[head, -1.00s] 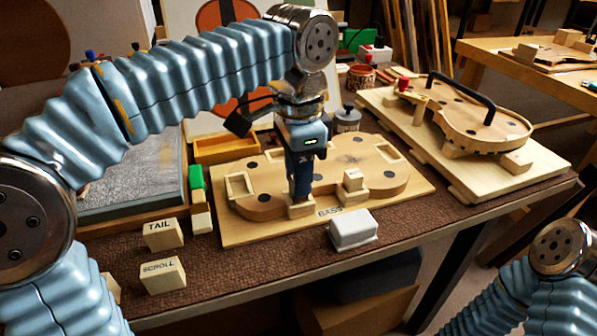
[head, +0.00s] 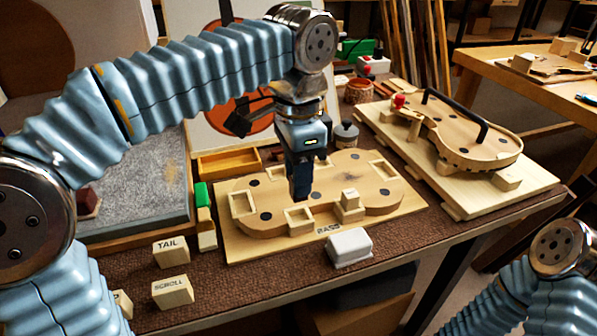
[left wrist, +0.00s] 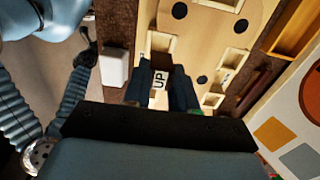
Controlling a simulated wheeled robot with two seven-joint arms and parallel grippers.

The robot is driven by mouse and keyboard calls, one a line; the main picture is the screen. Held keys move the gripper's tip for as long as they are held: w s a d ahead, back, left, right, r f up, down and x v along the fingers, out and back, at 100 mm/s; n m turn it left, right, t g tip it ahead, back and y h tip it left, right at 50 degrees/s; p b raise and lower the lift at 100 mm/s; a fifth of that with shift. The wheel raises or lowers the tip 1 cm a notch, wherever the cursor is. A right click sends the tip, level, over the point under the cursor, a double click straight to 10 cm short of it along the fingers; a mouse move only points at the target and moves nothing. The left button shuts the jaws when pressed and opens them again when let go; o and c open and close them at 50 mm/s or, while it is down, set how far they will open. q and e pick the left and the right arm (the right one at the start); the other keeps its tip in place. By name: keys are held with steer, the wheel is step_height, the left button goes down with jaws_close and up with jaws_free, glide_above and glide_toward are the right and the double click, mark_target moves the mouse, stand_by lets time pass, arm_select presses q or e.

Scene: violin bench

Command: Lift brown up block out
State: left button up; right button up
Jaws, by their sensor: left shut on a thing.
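My left gripper (head: 301,192) is above the front edge of the violin-shaped form, pointing down. In the left wrist view the gripper (left wrist: 160,90) is shut on the pale wooden block marked UP (left wrist: 160,79), held between its two dark fingers. In the head view the fingers hide this block. Below the gripper, an open square wooden pocket (head: 298,221) shows at the front edge of the form (head: 330,178). The form lies on a light wooden board (head: 239,250) marked BASS. My right gripper is out of view.
A white box (head: 349,246) lies in front of the board. TAIL (head: 170,252) and SCROLL (head: 172,291) blocks stand at the left. A violin body with a black handle (head: 458,105) is at the right.

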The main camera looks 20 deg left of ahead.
arm_select(q)
steer(key=shift+r, duration=0.25)
step_height(320, 180, up, 2)
steer(key=shift+r, duration=2.45)
